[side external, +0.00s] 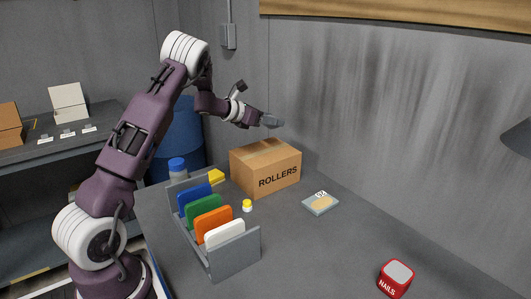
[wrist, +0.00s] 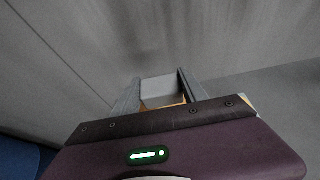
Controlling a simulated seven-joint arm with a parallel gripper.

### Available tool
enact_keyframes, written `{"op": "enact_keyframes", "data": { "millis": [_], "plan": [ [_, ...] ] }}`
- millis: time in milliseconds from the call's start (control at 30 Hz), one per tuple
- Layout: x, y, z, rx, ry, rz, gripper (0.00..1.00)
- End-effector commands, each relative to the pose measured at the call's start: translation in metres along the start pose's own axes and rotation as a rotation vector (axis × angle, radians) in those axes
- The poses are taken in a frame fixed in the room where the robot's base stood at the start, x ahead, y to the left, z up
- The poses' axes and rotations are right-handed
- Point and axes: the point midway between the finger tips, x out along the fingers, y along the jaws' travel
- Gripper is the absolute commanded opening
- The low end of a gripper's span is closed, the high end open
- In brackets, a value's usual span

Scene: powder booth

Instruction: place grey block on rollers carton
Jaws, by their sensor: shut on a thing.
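My gripper (side external: 268,121) is shut on a grey block, held in the air. In the side view the block (side external: 271,120) appears small and pale at the fingertips, partly hidden by them. The wrist view shows the light grey block (wrist: 158,88) between the two fingers of my gripper (wrist: 158,92). The brown rollers carton (side external: 266,168), marked ROLLERS, stands closed on the table; the gripper appears above its top with a gap. A bit of brown shows below the block in the wrist view.
A grey rack (side external: 236,256) with blue, green, orange and white plates stands in front of the carton. A small yellow-capped bottle (side external: 247,206), a flat labelled tray (side external: 320,203) and a red NAILS box (side external: 396,279) are on the table. A grey wall stands behind.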

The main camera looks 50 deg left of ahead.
Motion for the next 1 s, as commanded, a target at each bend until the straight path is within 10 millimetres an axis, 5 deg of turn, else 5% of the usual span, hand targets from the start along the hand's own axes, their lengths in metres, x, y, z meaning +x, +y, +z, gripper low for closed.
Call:
{"op": "enact_keyframes", "data": {
  "millis": [133,600,933,967,1000],
  "plan": [
    [-0.007,0.017,-0.007,-0.004,0.003,0.001,0.1],
    [0.026,0.017,-0.088,-0.004,0.004,0.001,0.1],
    [0.029,0.017,-0.093,-0.001,0.001,0.001,0.1],
    [0.029,0.017,-0.093,-0.001,0.001,0.001,0.54],
    [0.029,0.017,-0.093,-0.001,0.001,0.001,0.62]
  ]
}}
